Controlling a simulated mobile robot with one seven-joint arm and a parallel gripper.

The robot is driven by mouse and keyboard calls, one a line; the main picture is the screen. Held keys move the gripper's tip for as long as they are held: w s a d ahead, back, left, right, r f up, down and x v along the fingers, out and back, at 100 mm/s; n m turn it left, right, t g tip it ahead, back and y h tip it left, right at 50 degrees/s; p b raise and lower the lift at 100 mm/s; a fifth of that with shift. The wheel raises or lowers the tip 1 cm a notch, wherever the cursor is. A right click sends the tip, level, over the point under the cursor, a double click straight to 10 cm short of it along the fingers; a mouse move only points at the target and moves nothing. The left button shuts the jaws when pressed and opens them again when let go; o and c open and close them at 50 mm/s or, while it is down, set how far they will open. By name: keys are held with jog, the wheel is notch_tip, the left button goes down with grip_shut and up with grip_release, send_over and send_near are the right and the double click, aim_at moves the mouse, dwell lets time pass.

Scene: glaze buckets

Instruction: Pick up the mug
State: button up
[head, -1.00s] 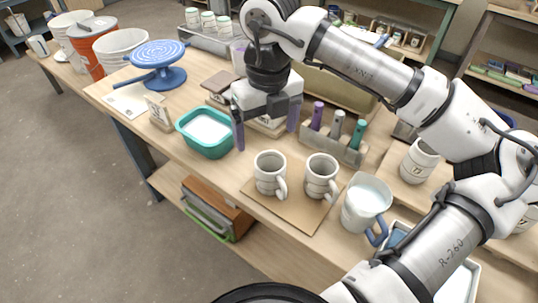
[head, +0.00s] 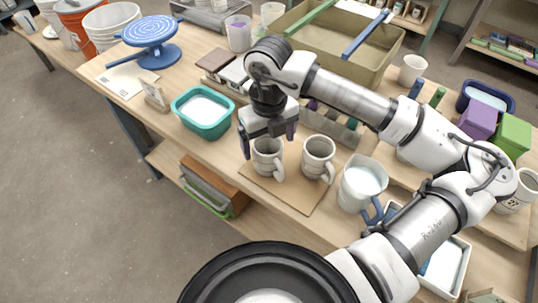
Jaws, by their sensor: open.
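Two similar grey-white mugs stand upright on a brown board (head: 290,197) near the table's front edge. The left mug (head: 267,158) has its handle toward the lower right. The right mug (head: 318,157) also has its handle at lower right. My gripper (head: 268,140) is open, pointing down at the left mug. One finger shows left of its rim and the other right of it, near the gap between the mugs. The mug's upper rim is partly hidden by the gripper. I cannot tell whether the fingers touch it.
A white pitcher (head: 360,187) with a blue handle stands right of the mugs. A teal tub (head: 203,124) is at left, and a tool holder (head: 335,127) is behind, partly hidden by my arm. A blue banding wheel (head: 150,32) stands farther back left.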

aim_at(269, 149)
jog(key=shift+f, duration=1.55)
jog(key=c, duration=1.3)
jog(key=shift+o, duration=0.2)
notch_tip(269, 149, up, 20)
jog(key=b, duration=0.2)
jog(key=shift+b, duration=0.35)
